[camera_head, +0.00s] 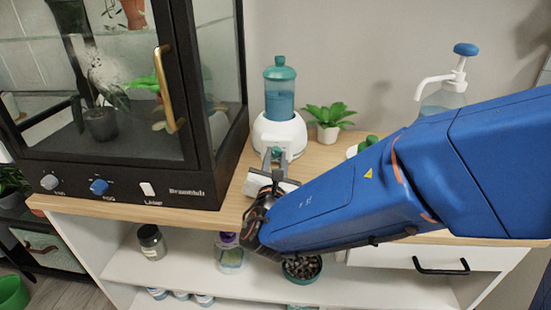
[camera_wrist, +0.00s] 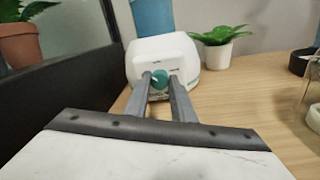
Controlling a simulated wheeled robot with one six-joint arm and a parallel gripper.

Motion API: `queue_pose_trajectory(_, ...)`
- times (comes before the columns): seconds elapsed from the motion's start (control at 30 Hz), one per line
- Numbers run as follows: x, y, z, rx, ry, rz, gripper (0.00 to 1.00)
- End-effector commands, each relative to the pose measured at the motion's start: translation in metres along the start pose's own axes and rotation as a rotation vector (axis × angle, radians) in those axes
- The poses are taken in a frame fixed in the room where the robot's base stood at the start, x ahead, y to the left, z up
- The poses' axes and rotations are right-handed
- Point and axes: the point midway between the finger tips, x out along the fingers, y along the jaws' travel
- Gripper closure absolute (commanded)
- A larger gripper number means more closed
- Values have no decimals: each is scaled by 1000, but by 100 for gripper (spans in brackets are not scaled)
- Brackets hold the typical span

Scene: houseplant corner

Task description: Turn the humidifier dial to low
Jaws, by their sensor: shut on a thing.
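The humidifier (camera_head: 281,133) stands on the wooden cabinet top, with a white rounded base and a blue water tank under a teal cap. In the wrist view its white base (camera_wrist: 176,50) faces me, and the teal dial (camera_wrist: 160,77) sits low on its front. Small marks show around the dial but are too small to read. My gripper (camera_wrist: 161,88) has one finger on each side of the dial and is shut on it.
A black glass cabinet (camera_head: 120,188) with a brass handle stands close on the left. A small potted plant (camera_head: 328,122) is right of the humidifier. A pump bottle (camera_head: 443,98) stands further right, behind my arm. Jars sit on the shelf (camera_head: 190,262) below.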

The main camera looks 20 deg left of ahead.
Motion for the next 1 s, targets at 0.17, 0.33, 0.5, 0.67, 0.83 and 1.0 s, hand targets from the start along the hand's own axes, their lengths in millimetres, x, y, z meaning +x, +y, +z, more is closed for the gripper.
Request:
queue_pose_trajectory(0.17,0,0,-1,21,1,0,100)
queue_pose_trajectory(0.33,0,0,-1,24,1,0,100)
queue_pose_trajectory(0.5,0,0,-1,23,1,0,100)
queue_pose_trajectory(0.67,0,0,-1,23,1,0,59)
queue_pose_trajectory(0.83,0,0,0,23,0,0,59)
queue_pose_trajectory(1.0,-6,0,0,23,1,1,59)
